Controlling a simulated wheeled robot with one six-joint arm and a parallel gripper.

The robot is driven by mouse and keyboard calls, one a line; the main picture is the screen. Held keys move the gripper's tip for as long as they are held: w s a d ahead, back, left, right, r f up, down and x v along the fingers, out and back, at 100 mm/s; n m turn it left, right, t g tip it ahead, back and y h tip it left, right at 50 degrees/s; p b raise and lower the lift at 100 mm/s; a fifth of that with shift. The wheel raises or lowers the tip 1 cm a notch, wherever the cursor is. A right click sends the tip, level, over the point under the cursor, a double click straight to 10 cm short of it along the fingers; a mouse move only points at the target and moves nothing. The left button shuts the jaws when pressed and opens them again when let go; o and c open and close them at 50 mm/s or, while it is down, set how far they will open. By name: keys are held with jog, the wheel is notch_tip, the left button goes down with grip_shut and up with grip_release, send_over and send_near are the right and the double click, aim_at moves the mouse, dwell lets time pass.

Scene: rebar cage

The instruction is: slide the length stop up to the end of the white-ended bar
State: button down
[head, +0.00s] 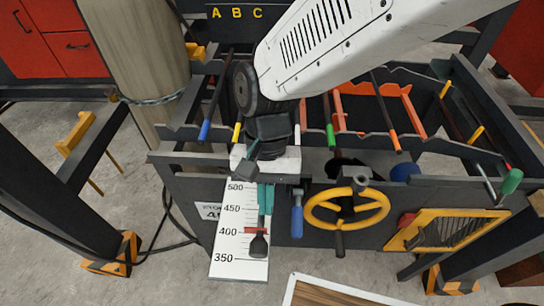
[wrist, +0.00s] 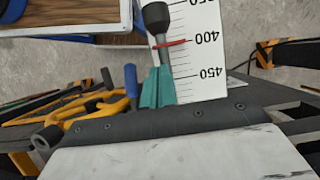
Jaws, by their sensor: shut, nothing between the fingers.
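The length stop (head: 258,243) is a dark knobbed piece with a red pointer (head: 255,230) close to the 400 mark of the white scale (head: 228,262). The stop also shows at the top of the wrist view (wrist: 155,18), its pointer (wrist: 170,43) by 400. My gripper (head: 265,212) has teal fingers, shut and empty. Its fingertips (wrist: 158,68) are close to the stop's dark stem, on the side of the higher numbers; I cannot tell whether they touch. The white-ended bar (head: 297,136) shows just right of my wrist; the rest of it is largely hidden by my arm.
Bars with blue (head: 204,131), green (head: 331,136) and orange (head: 396,144) ends lie in the rack. A blue handle (head: 297,216) and a yellow handwheel (head: 347,208) stand close right of my gripper. A partly hidden sign (head: 209,211) is left of the scale.

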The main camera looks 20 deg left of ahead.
aim_at(262, 254)
jog(key=shift+s+d+r, duration=0.1)
jog(key=shift+s+d, duration=0.15)
jog(key=shift+s, duration=0.7)
jog(key=shift+s+d+r, duration=0.1)
jog(key=shift+s+d, duration=0.1)
jog(key=shift+s, duration=0.75)
jog(key=shift+s+d, duration=0.2)
jog(key=shift+s, duration=0.6)
jog(key=shift+s+d, duration=0.15)
jog(key=shift+s, duration=0.7)
jog(key=shift+s+d, duration=0.2)
jog(key=shift+s, duration=0.6)
